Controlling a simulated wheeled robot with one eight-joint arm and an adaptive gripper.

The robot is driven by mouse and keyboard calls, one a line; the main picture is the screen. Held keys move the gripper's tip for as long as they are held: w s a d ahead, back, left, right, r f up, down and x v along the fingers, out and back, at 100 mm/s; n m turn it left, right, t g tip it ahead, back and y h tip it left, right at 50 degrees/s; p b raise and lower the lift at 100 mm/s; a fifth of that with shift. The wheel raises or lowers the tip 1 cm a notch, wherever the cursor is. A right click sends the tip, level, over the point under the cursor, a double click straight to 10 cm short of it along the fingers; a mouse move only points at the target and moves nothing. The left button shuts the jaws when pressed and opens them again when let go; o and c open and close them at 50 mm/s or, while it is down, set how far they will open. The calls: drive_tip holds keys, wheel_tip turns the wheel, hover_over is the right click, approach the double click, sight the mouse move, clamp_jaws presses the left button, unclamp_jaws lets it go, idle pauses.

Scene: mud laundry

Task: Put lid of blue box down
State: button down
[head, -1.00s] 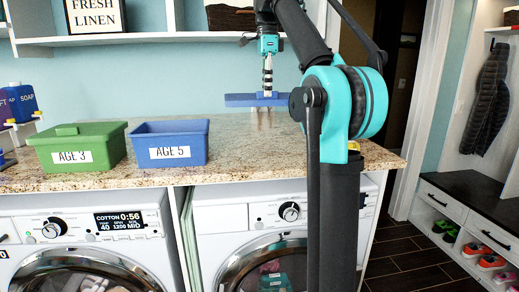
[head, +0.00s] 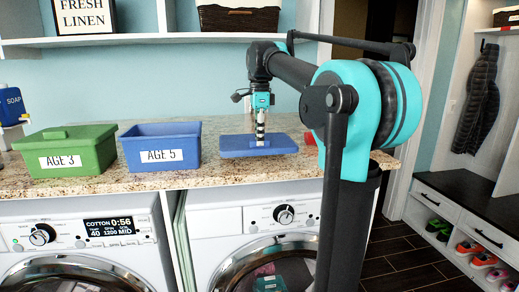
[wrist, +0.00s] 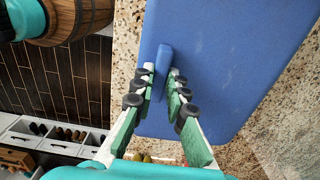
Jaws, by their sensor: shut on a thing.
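The blue lid (head: 235,147) is flat and level at the counter, right of the open blue box (head: 165,158) labelled AGE 5. I cannot tell whether it touches the counter or hovers just above it. My gripper (head: 260,140) points down at the lid's middle, shut on its raised handle. In the wrist view, the fingers (wrist: 163,76) sit on both sides of the blue handle (wrist: 163,58), and the lid (wrist: 215,50) fills much of the picture.
The speckled stone counter (head: 215,179) has its front edge above two washing machines. A green box (head: 75,160) with its lid on stands left of the blue box. A red thing (head: 310,138) is partly hidden behind my arm. A wooden barrel (wrist: 75,18) shows in the wrist view.

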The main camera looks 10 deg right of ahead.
sight(259, 148)
drive_tip(key=shift+f, duration=2)
drive_tip(key=c, duration=1.5)
unclamp_jaws()
drive_tip(key=shift+c, duration=0.2)
wheel_tip(259, 148, up, 12)
drive_tip(key=shift+r, duration=0.1)
